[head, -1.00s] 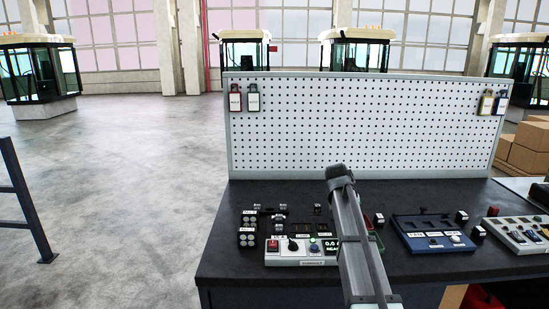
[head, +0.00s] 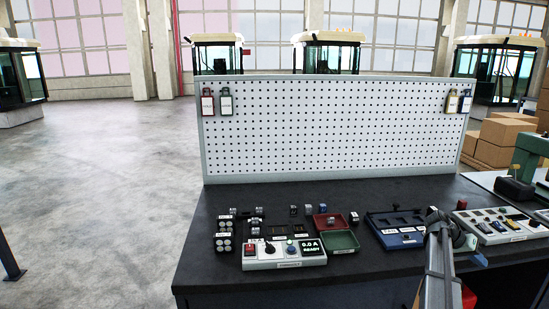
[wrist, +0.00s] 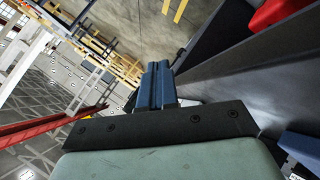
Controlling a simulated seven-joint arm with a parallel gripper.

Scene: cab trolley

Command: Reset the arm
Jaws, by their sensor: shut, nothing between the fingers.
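My arm (head: 440,262) rises at the lower right of the head view, in front of the bench's right part.
A white pegboard (head: 330,130) stands behind. Cardboard boxes (head: 500,140) are at right.

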